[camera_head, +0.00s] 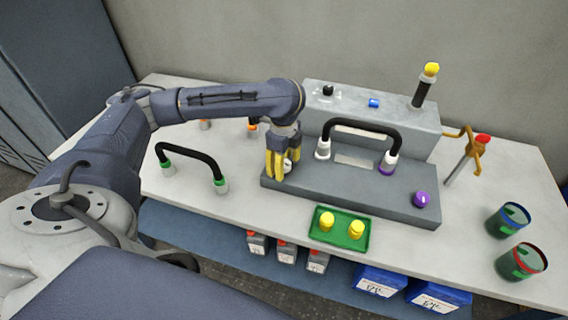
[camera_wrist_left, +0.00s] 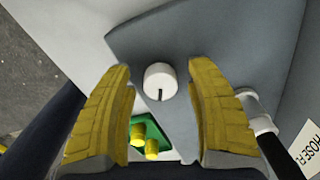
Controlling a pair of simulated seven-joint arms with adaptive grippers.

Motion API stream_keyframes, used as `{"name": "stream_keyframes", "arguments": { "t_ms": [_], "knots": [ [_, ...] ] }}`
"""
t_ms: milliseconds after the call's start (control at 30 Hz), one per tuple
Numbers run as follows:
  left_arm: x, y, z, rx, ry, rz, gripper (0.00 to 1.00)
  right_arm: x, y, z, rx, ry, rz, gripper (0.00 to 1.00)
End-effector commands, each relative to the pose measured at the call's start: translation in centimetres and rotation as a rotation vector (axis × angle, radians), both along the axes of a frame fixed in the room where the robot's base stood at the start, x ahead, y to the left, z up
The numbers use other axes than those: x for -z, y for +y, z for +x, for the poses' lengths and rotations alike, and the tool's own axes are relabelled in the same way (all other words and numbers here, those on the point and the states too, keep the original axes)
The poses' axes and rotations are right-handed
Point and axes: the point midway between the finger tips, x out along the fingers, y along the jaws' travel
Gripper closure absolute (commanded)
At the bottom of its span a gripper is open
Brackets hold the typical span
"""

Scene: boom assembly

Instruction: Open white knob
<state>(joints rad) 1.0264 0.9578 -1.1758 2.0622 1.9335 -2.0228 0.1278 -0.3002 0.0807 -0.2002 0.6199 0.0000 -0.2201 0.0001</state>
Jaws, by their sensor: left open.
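The white knob (camera_wrist_left: 160,80) is round with a dark slot on its face. In the left wrist view it lies between and just beyond my two yellow fingers. In the head view only part of the white knob (camera_head: 288,165) shows, at the left end of the grey block. My left gripper (camera_head: 281,177) points down over it, with its fingers spread on either side; it also shows in the left wrist view (camera_wrist_left: 160,105). I cannot tell whether a finger touches the knob. My right gripper is not in view.
A black hose (camera_head: 362,126) with white and purple ends stands on the grey block (camera_head: 340,189), right of my gripper. A purple knob (camera_head: 421,200) is at the block's right end. A green tray (camera_head: 341,237) with yellow pieces lies in front. Another black hose (camera_head: 190,150) with green ends stands left.

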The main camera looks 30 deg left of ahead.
Motion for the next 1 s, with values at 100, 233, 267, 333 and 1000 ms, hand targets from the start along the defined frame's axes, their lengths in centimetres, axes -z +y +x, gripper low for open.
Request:
{"name": "stream_keyframes", "arguments": {
  "t_ms": [100, 233, 267, 333, 1000],
  "knots": [
    [-0.01, 0.00, 0.01, 0.000, 0.000, 0.000, 0.44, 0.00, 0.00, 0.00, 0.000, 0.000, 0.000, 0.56],
    [-0.02, 0.00, 0.01, 0.000, 0.000, 0.000, 0.53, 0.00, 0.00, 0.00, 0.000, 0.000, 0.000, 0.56],
    [-0.02, 0.00, 0.01, 0.000, 0.000, 0.000, 0.56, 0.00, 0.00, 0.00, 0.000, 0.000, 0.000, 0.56],
    [-0.02, 0.00, 0.01, 0.000, 0.000, 0.000, 0.64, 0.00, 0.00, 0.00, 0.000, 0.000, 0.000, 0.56],
    [-0.11, 0.14, 0.08, -0.072, -0.003, 0.004, 1.00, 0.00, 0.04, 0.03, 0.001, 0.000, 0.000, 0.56]
  ]
}}
